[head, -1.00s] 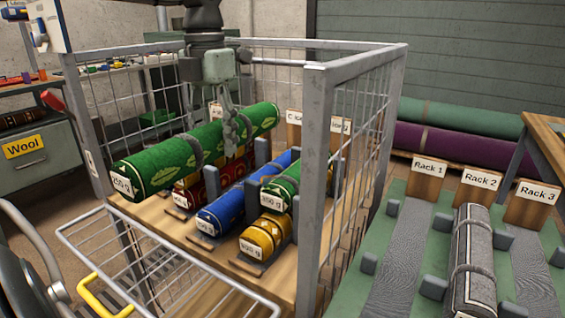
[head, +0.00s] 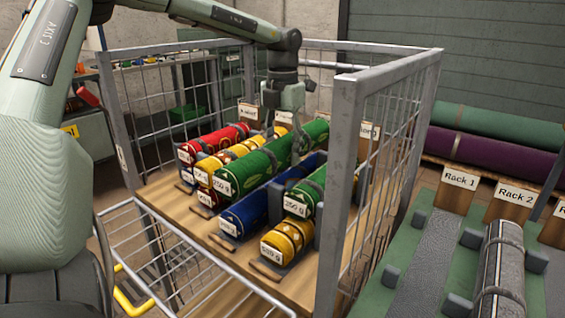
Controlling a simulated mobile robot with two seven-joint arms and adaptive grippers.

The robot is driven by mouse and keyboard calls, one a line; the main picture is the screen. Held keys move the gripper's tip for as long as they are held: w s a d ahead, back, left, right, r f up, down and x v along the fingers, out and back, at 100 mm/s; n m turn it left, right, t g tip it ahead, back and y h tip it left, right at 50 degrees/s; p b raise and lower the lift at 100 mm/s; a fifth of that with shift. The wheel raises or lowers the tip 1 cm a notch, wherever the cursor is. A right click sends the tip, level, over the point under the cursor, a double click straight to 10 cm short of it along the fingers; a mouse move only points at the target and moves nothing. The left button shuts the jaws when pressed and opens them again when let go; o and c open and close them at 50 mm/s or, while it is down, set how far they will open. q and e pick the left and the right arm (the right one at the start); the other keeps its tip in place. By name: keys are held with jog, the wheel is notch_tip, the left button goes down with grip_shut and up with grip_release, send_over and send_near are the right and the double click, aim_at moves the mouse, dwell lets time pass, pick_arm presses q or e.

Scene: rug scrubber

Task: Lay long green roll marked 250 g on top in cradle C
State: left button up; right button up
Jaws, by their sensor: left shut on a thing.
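The long green roll (head: 258,167), with a 250 g label at its near end, is in my left gripper (head: 298,142). The gripper is shut around it toward its far end. The roll is over the cart between a yellow roll (head: 238,154) and a long blue roll (head: 262,205). I cannot tell whether it touches anything below. The cradle signs (head: 368,131) stand at the back of the cart; the gripper and roll partly hide them, and the letter C is not readable. My right gripper is not in view.
A shorter green roll (head: 309,190) lies above a yellow roll (head: 286,240) at right. A red roll (head: 215,143) lies at left. The cart's wire mesh sides and corner post (head: 345,190) surround the deck. A grey roll (head: 499,270) lies on the rack table.

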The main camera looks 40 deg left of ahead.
aim_at(283, 139)
pick_arm(q)
jog(key=shift+f, duration=1.8)
jog(key=shift+f, duration=0.1)
jog(key=o, duration=1.4)
jog(key=shift+c, duration=0.2)
notch_tip(283, 139, up, 12)
jog(key=shift+r, duration=0.1)
